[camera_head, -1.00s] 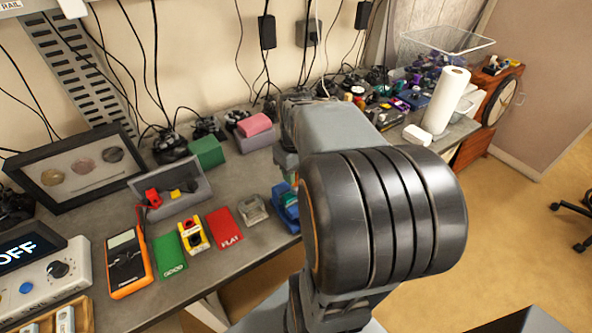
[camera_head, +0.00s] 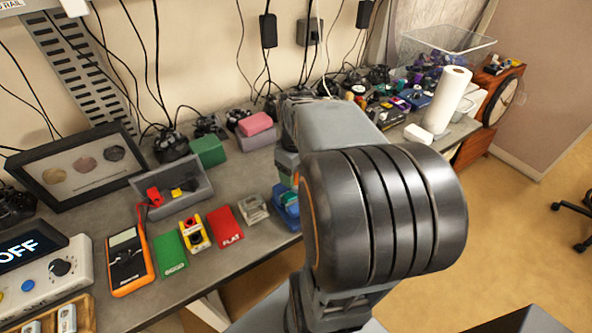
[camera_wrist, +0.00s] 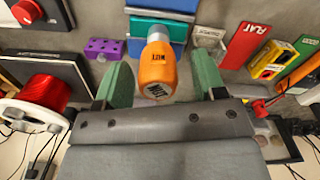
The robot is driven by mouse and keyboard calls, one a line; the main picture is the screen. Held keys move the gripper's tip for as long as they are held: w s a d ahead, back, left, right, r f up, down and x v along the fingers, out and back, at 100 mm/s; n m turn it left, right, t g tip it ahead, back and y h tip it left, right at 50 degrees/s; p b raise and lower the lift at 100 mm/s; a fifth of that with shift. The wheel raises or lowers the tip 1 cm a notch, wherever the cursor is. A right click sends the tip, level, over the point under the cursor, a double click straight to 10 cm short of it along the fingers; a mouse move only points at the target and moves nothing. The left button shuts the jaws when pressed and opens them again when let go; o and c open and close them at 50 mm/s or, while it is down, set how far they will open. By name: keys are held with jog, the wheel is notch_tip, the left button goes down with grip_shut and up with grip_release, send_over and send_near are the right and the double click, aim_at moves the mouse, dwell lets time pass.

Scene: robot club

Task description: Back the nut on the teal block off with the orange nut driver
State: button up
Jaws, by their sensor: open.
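The orange nut driver (camera_wrist: 156,68), marked NUT, shows in the wrist view with its handle end towards the camera. My gripper (camera_wrist: 163,80) is open, with one green finger on each side of the handle and visible gaps between. A teal block (camera_wrist: 142,28) lies behind the driver, with a blue piece (camera_wrist: 165,5) beyond it. The driver covers part of the teal block, and I cannot make out the nut. In the head view my arm hides the gripper and driver; the blue piece (camera_head: 287,212) shows partly at the bench's front edge.
In the head view, a red FLAT card (camera_head: 225,228), green card (camera_head: 170,255), multimeter (camera_head: 128,262) and grey bin (camera_head: 172,190) lie left of my arm.

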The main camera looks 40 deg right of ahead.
jog(key=m, duration=1.2)
jog(key=shift+m+p, duration=0.3)
jog(key=shift+p, duration=0.05)
jog(key=shift+c, duration=0.4)
